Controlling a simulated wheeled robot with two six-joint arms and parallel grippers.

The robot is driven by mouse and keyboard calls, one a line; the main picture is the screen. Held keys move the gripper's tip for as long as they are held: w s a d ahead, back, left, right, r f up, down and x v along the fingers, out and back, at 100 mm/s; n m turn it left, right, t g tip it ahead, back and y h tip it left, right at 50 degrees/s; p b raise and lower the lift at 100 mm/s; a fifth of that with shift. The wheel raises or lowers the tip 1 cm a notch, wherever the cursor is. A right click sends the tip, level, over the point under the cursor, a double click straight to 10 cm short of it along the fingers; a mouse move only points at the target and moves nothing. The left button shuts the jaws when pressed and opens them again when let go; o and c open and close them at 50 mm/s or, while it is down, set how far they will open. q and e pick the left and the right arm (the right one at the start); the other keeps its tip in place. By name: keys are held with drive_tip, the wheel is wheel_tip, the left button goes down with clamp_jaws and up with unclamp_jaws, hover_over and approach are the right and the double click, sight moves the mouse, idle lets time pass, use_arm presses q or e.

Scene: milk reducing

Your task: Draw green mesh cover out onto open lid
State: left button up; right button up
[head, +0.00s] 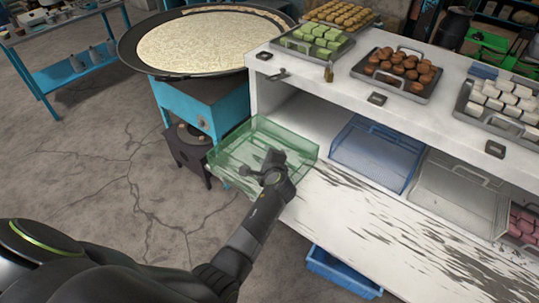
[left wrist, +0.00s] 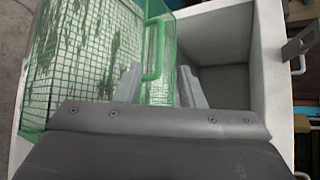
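The green mesh cover (head: 236,150) is a see-through box shape at the left end of the white cabinet. It lies tilted across the left end of the opening and appears to overhang the cabinet's left side. The open lid (head: 375,235) is a white, scuffed panel folded out in front of the shelf. My left gripper (head: 274,164) is at the cover's near side. In the left wrist view, the fingers (left wrist: 160,86) are apart, with the cover's green handle (left wrist: 160,50) between or just beyond them. Contact with the handle is unclear. My right gripper is not in view.
Inside the cabinet, a blue mesh cover (head: 378,152) and a grey one (head: 462,188) stand to the right. Trays of sweets, including a brown one (head: 400,72), stand on top. A large pan (head: 195,42) stands behind left. A blue crate (head: 343,272) sits below the lid.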

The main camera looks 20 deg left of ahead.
use_arm(q)
drive_tip(key=shift+p+v, duration=1)
drive_tip(key=shift+v, duration=1.3)
drive_tip(key=shift+w, duration=0.1)
